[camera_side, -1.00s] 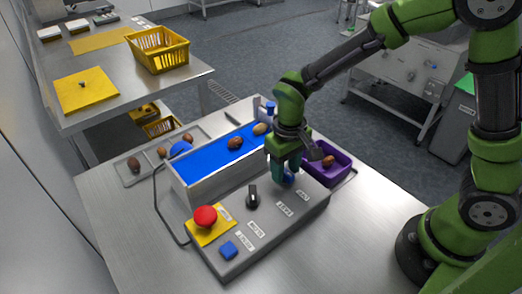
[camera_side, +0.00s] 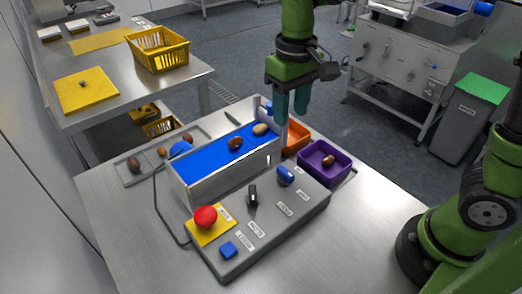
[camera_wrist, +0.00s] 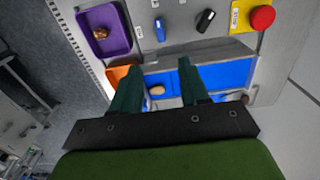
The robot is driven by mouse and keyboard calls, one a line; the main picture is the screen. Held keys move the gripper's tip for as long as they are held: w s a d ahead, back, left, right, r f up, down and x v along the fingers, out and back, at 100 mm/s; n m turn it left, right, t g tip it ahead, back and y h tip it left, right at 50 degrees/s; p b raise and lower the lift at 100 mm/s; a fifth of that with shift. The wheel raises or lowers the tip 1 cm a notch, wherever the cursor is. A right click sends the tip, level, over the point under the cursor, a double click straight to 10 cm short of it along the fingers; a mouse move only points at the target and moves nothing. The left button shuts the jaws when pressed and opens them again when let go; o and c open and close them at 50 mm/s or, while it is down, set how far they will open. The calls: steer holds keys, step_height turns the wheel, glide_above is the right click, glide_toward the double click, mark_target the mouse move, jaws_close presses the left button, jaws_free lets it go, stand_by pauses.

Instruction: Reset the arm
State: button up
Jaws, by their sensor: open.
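My gripper (camera_side: 291,104) is open and empty. In the side view it hangs fingers down above the far right end of the blue belt (camera_side: 208,157), near the orange tray (camera_side: 296,136). In the wrist view the two green fingers (camera_wrist: 160,88) stand apart with nothing gripped between them.
A purple tray (camera_side: 344,174) holds a brown date (camera_side: 328,160). Two dates (camera_side: 235,143) (camera_side: 261,129) lie on the belt. A grey tray (camera_side: 131,182) with several dates stands at left. The table front (camera_side: 350,250) is clear.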

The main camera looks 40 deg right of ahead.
steer(key=s+d+r+m+t+y, duration=0.2)
steer(key=s+d+m+t, duration=0.1)
steer(key=s+d+t, duration=0.4)
steer(key=s+d, duration=0.2)
steer(key=s, duration=0.2)
steer(key=shift+d+m, duration=0.15)
steer(key=shift+m, duration=0.25)
